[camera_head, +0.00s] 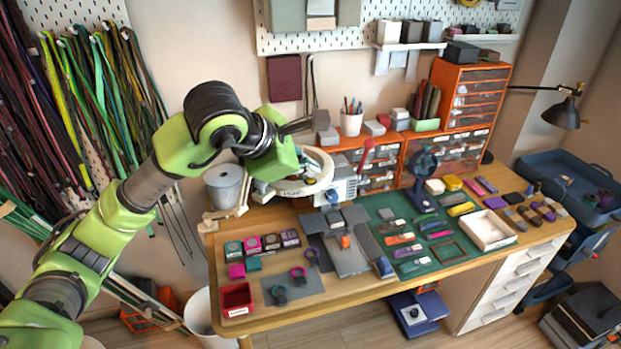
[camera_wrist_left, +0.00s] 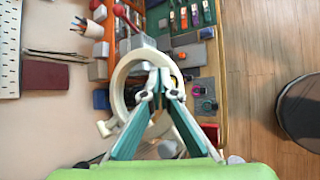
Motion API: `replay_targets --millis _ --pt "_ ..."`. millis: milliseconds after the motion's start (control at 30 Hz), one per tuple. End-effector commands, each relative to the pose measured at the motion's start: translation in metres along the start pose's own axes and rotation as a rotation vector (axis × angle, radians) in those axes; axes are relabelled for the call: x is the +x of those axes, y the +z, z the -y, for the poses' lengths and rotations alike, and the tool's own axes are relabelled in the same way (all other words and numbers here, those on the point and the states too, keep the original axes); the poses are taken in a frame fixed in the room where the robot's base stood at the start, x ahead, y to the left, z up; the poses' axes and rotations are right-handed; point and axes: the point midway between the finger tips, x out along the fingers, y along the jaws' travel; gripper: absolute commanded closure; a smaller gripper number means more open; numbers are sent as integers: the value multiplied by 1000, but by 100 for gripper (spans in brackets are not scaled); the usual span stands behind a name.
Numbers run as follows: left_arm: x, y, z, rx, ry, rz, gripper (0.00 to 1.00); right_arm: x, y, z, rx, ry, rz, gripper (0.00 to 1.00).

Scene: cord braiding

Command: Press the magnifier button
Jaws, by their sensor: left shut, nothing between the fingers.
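The magnifier is a white ring-shaped head (camera_head: 327,164) at the back left of the workbench, left of a white box-like housing (camera_head: 344,184). In the left wrist view its white ring (camera_wrist_left: 121,76) lies around the area of my fingertips. I cannot make out its button. My left gripper (camera_wrist_left: 160,84) is shut and empty, its two teal fingers converging over the ring's opening. I cannot tell whether they touch the ring. In the head view my green wrist hides part of the magnifier. My right gripper is not in view.
A grey bucket (camera_head: 224,188) stands left of the magnifier. A pencil cup (camera_head: 351,124) and orange drawer cabinets (camera_head: 464,97) are behind and right. A grey device (camera_head: 341,240) and a green mat (camera_head: 452,251) with small parts lie in front. Cords hang on the left wall.

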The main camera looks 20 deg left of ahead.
Motion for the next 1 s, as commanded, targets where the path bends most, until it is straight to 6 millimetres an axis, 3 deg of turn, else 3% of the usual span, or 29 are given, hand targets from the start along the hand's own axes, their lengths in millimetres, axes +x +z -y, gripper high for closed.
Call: replay_targets --millis 1000 --pt "5 -4 4 0 -1 -2 100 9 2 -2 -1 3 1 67"
